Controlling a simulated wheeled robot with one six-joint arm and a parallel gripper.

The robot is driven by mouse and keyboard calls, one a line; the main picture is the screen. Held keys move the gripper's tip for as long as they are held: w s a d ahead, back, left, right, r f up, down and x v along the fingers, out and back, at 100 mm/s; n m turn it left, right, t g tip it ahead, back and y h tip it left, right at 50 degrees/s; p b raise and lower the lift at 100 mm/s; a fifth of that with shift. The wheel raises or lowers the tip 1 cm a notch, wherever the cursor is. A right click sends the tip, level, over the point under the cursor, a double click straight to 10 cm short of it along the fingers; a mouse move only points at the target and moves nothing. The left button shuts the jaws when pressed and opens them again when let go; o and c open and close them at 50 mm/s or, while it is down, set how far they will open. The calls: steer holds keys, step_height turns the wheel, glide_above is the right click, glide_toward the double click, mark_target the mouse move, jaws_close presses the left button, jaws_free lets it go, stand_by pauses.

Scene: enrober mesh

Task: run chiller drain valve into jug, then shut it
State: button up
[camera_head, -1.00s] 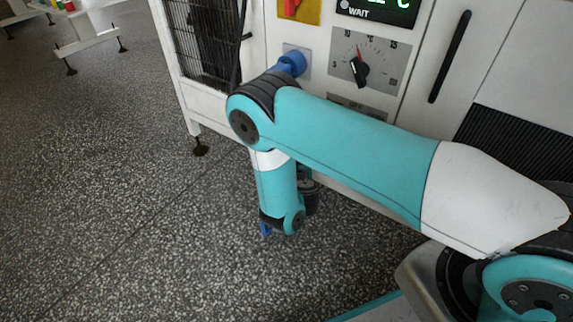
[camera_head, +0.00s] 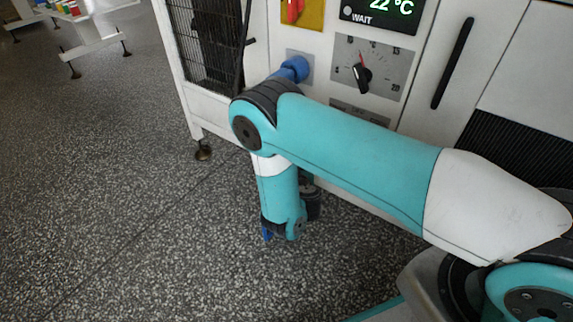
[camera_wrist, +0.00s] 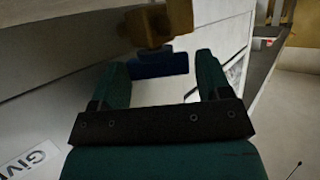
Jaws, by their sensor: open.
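In the wrist view a brass-coloured valve body (camera_wrist: 168,22) juts from above, with a blue handle (camera_wrist: 160,66) across its end. My gripper (camera_wrist: 161,68) is open, its two teal fingers on either side of the blue handle. The handle lies at or just beyond the fingertips; I cannot tell whether either finger touches it. In the head view my arm hides the valve, and my gripper is not clearly shown there. I cannot make out a jug in either view.
The white machine front carries a dial (camera_head: 362,76), a display (camera_head: 385,12) reading 22 °C with WAIT, and a blue knob (camera_head: 293,68). A mesh guard (camera_head: 213,45) is at its left.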

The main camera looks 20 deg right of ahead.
steer(key=shift+w+d, duration=0.1)
steer(key=shift+d, duration=0.15)
steer(key=m+h+b, duration=0.1)
steer(key=m+h, duration=0.1)
steer(key=m+g+h+b, duration=0.1)
steer(key=m+h+b, duration=0.1)
steer(key=m+g+h+b, duration=0.1)
steer(key=m+h+b, duration=0.1)
steer(key=shift+w+a+f+h, duration=0.1)
steer(key=shift+a+f+h, duration=0.1)
steer(key=shift+a+h, duration=0.15)
steer(key=m+g+h+b, duration=0.1)
steer(key=b, duration=0.1)
steer(key=m+g+h+b, duration=0.1)
steer(key=m+g+b, duration=0.1)
steer(key=shift+w+a+f+m+g+h+b, duration=0.1)
steer(key=shift+a+m+g+h+b, duration=0.1)
steer(key=shift+m+g+h+b, duration=0.15)
steer(key=r+p+v, duration=0.1)
steer(key=p+v, duration=0.8)
steer(key=v, duration=0.8)
steer(key=s+d+r+n+g+y+p, duration=0.1)
steer(key=d+r+n+g+y+p, duration=0.1)
steer(key=r+p, duration=0.5)
steer(key=s+d+r+n+g+y+p, duration=0.1)
steer(key=d+r+n+g+y+p, duration=0.2)
steer(key=r, duration=1.7)
steer(key=shift+d+n+g+y+p, duration=0.3)
steer(key=shift+n+y+p, duration=0.7)
steer(key=shift+p, duration=1.35)
